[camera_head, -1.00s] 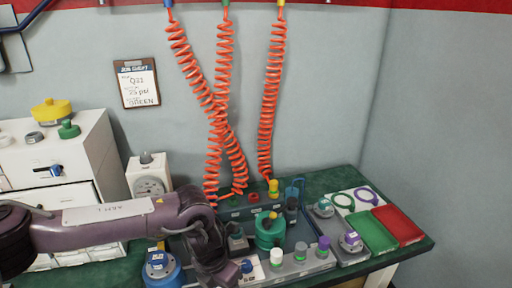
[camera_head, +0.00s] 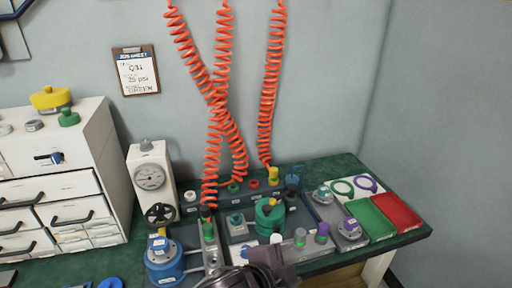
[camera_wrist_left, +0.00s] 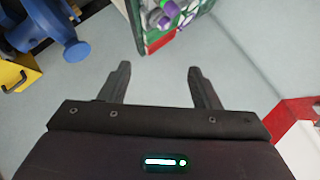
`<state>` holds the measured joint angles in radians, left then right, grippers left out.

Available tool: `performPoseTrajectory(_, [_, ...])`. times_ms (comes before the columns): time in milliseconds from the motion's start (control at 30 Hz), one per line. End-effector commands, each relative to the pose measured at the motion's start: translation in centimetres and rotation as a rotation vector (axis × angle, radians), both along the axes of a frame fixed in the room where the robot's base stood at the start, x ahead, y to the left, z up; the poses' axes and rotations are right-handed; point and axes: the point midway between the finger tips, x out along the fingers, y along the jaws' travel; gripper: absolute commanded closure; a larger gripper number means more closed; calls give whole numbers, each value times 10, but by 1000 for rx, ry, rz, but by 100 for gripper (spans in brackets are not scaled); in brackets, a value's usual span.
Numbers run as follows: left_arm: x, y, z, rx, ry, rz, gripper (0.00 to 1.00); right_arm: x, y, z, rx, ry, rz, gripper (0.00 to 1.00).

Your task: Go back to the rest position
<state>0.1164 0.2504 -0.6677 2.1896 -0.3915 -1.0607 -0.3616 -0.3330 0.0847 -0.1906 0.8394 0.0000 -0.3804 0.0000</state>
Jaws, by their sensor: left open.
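My left gripper (camera_wrist_left: 158,70) is open in the left wrist view, its two dark fingers apart with nothing between them. Beyond the fingers are pale floor and, at the top, part of a bench with a green top. In the head view a dark part of my left arm (camera_head: 268,268) shows at the bottom centre, in front of the green workbench (camera_head: 345,168). The fingers cannot be made out there. My right gripper is in neither view.
A blue device (camera_head: 164,262), a green-topped canister (camera_head: 269,218) and several small capped parts stand on the bench. A white drawer cabinet (camera_head: 85,140) and pressure gauge (camera_head: 150,177) stand left. Orange coiled hoses (camera_head: 269,85) hang behind. Red (camera_head: 396,212) and green trays (camera_head: 370,220) lie right.

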Motion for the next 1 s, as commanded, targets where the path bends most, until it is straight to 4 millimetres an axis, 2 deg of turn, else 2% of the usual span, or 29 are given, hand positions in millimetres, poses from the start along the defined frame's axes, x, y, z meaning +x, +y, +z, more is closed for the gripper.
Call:
performPoseTrajectory(33, [-1,27,-11,-48,105,135,43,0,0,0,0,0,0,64])
performPoseTrajectory(100, [-4,69,-28,-102,243,329,43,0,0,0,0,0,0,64])
performPoseTrajectory(200, [-18,121,-51,-153,411,568,43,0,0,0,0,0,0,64])
performPoseTrajectory(300, [-37,162,-70,-184,537,756,43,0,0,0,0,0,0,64])
performPoseTrajectory(500, [-78,220,-97,-213,715,1036,43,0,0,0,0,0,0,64])
performPoseTrajectory(700, [-121,263,-113,-222,846,1266,43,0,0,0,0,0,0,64])
performPoseTrajectory(867, [-109,260,-148,-210,859,1267,43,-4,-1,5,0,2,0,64])
performPoseTrajectory(1000, [-103,259,-185,-198,871,1266,43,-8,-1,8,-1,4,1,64])
